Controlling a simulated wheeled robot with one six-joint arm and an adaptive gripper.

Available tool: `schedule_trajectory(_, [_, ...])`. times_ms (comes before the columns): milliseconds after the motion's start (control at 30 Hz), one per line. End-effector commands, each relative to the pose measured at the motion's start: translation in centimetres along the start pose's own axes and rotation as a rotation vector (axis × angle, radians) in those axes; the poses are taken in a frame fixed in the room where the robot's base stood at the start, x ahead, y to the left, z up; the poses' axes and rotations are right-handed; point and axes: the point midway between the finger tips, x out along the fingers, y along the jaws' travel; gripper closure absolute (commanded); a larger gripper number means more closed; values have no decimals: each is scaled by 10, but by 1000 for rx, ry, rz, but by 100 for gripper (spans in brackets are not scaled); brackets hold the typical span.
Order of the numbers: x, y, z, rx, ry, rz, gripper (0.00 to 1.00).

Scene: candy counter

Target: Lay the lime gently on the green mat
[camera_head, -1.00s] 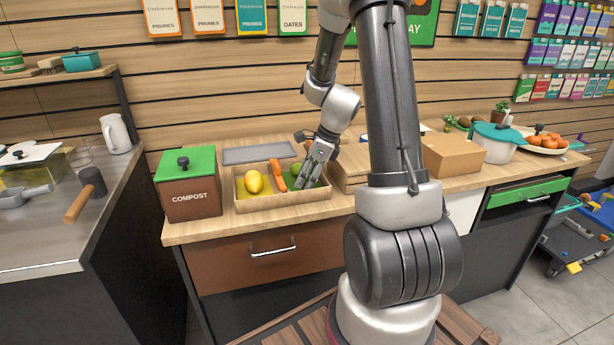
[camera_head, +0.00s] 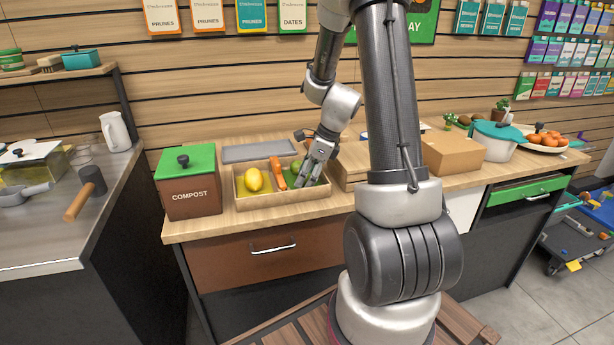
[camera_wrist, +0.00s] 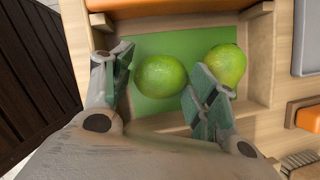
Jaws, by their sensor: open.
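The lime (camera_wrist: 160,76) is a round green fruit between my fingers in the wrist view. It appears to lie on the green mat (camera_wrist: 190,43), which lines a compartment of the wooden tray (camera_wrist: 258,60). My gripper (camera_wrist: 163,84) is open around it, one finger on each side. A gap shows beside the left finger; the right fingertip is close to the lime, and contact there is unclear. In the head view, my gripper (camera_head: 312,174) reaches down into the right end of the tray (camera_head: 285,200) and partly hides the green fruit.
A second green fruit (camera_wrist: 226,64) lies right of the lime, close behind the right finger. A carrot (camera_head: 277,173) and a yellow lemon (camera_head: 253,180) lie further left in the tray. The compost box (camera_head: 188,185) stands left; a grey slab (camera_head: 258,151) lies behind.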

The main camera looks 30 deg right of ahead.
Motion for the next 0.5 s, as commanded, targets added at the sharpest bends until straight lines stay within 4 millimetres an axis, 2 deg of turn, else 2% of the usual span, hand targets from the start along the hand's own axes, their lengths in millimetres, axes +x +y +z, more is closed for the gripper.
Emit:
schedule_trajectory(167, [-5,0,0,-1,0,0,41])
schedule_trajectory(500, [-27,0,0,-1,-1,-1,41])
